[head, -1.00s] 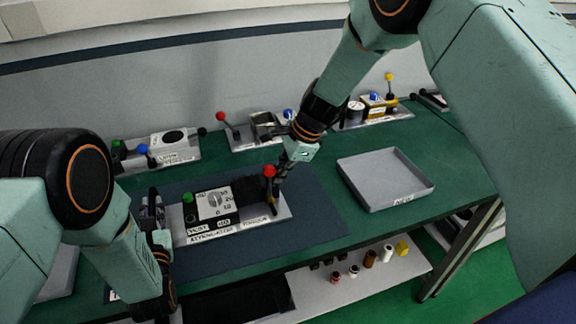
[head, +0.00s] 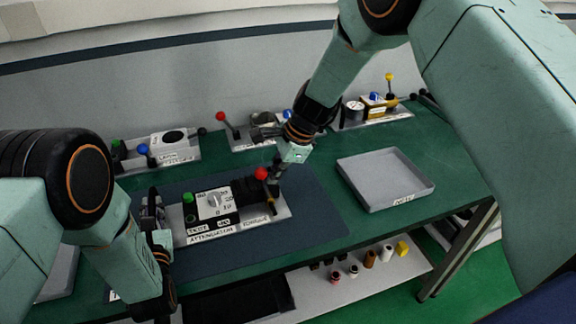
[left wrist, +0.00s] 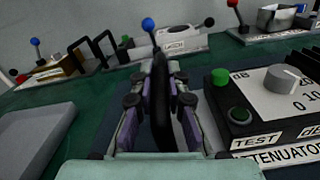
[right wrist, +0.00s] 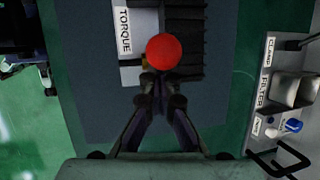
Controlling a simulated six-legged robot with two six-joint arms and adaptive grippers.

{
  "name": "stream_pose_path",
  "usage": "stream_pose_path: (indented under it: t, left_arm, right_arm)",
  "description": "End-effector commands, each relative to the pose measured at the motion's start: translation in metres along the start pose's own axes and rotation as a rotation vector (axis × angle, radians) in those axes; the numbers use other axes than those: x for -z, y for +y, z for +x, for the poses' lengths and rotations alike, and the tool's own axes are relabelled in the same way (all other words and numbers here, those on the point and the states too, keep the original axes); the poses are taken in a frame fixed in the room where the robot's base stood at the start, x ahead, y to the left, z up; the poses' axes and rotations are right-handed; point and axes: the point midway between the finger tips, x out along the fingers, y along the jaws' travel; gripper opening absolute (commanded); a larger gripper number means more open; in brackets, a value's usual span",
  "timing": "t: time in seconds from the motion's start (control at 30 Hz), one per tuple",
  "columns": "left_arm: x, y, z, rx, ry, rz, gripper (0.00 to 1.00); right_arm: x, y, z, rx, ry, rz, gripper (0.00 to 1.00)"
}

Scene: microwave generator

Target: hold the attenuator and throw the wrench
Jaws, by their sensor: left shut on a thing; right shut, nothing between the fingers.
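The attenuator (head: 212,203) is a grey-and-black unit with a dial, a green button and a labelled base on the dark mat. It also shows at the right of the left wrist view (left wrist: 275,100). My left gripper (head: 155,215) is shut on a black upright handle (left wrist: 161,100) at the attenuator's left end. The wrench lever ends in a red ball (head: 261,173), at the unit's right end beside the "TORQUE" label. My right gripper (head: 274,186) is shut and empty, its tips against or just beside the red ball (right wrist: 164,51); contact is unclear.
A grey tray (head: 386,180) lies to the right on the green bench. Other lever units stand along the back: one with a blue knob (head: 160,150), one with a red knob (head: 228,128), one with a yellow knob (head: 375,108). A shelf below holds small bottles.

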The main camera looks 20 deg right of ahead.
Motion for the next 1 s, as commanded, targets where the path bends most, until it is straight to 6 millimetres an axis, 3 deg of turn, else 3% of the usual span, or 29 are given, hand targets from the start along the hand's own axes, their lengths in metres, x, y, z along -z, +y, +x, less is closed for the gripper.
stream_pose_path:
  t: [1.0]
  left_arm:
    - [0.005,-0.004,-0.003,0.013,0.014,0.001,0.0]
  right_arm:
    - [-0.019,0.001,0.007,-0.002,-0.002,0.0,0.0]
